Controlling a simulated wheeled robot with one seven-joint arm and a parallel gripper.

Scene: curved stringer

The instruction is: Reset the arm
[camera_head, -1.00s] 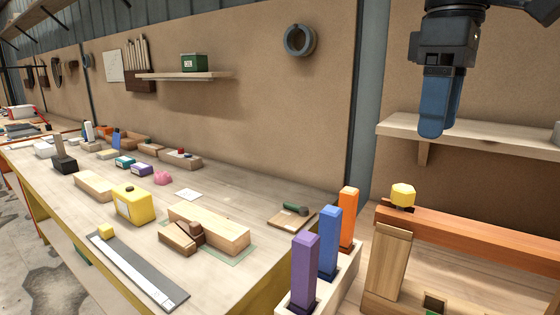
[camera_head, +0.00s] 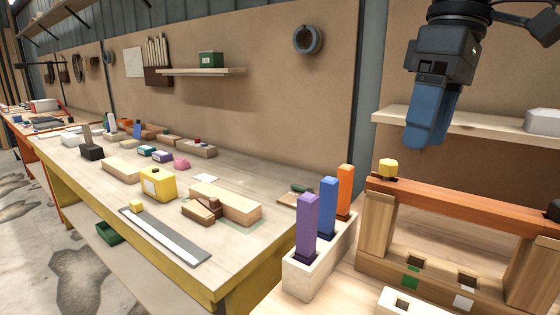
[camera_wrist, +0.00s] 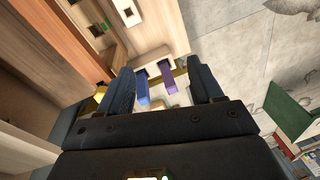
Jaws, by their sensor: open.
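My gripper (camera_head: 430,122) hangs at the upper right in the head view, its blue fingers pointing down in front of the wall shelf. It is clear of the bench and holds nothing. The wrist view shows its two dark fingers (camera_wrist: 166,92) spread apart. Between and beyond them lie the blue block (camera_wrist: 143,86) and the purple block (camera_wrist: 168,76), well below. In the head view the purple (camera_head: 307,226), blue (camera_head: 328,212) and orange (camera_head: 345,190) blocks stand upright in a pale wooden holder (camera_head: 318,270).
A shelf (camera_head: 470,134) is behind. A long bench (camera_head: 240,262) with a yellow box (camera_head: 158,184) and several blocks runs left.

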